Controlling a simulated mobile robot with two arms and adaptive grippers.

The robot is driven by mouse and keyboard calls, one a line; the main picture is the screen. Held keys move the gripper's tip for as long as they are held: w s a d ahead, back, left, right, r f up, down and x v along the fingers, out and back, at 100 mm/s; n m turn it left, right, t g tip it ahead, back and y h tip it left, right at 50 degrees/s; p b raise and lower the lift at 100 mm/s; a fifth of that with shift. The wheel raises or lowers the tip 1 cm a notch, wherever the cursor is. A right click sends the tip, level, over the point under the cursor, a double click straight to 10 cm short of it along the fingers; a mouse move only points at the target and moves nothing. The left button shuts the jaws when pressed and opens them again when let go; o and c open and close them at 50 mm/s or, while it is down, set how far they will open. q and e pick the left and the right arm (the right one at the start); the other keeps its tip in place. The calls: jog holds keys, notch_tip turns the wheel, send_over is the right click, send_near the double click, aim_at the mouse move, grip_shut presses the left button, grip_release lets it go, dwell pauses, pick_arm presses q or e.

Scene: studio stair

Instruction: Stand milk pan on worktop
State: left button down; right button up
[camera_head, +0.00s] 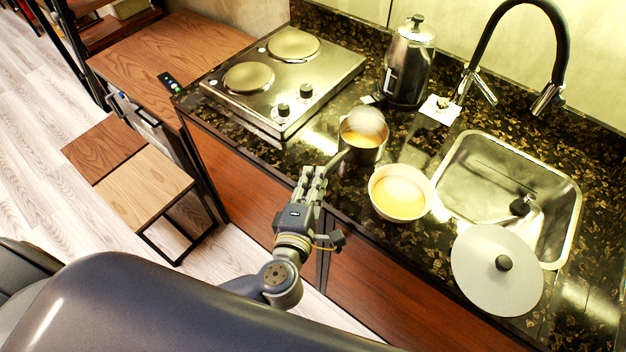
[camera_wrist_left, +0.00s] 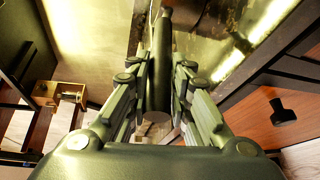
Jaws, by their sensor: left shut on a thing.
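The milk pan (camera_head: 362,150) is a small shiny metal pan, upright or nearly so, over the worktop (camera_head: 318,140) between the hob and the bowl. Something yellow-orange shows inside it, with a pale patch at its far rim. I cannot tell whether its base touches the worktop. My left gripper (camera_head: 319,173) is at the worktop's front edge, shut on the pan's handle. In the left wrist view the dark round handle (camera_wrist_left: 161,70) lies between the two fingers (camera_wrist_left: 160,88). My right gripper is not in view.
A white bowl (camera_head: 400,205) with yellow-orange contents stands close right of the pan. A two-plate hob (camera_head: 262,115) is left, a kettle (camera_head: 408,65) behind. A sink (camera_head: 560,190) and a round white lid (camera_head: 475,270) are right. Little free worktop surrounds the pan.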

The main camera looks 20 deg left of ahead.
pick_arm(q)
jog(key=shift+r, duration=0.15)
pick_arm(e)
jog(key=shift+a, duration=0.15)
pick_arm(q)
jog(key=c, duration=1.6)
grip_release()
jog(key=shift+o, duration=0.8)
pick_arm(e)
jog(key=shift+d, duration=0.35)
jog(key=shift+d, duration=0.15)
pick_arm(q)
jog(key=s+d+r+b, duration=0.1)
jog(key=s+r+b, duration=0.1)
jog(key=s, duration=1)
jog(key=shift+b, duration=0.3)
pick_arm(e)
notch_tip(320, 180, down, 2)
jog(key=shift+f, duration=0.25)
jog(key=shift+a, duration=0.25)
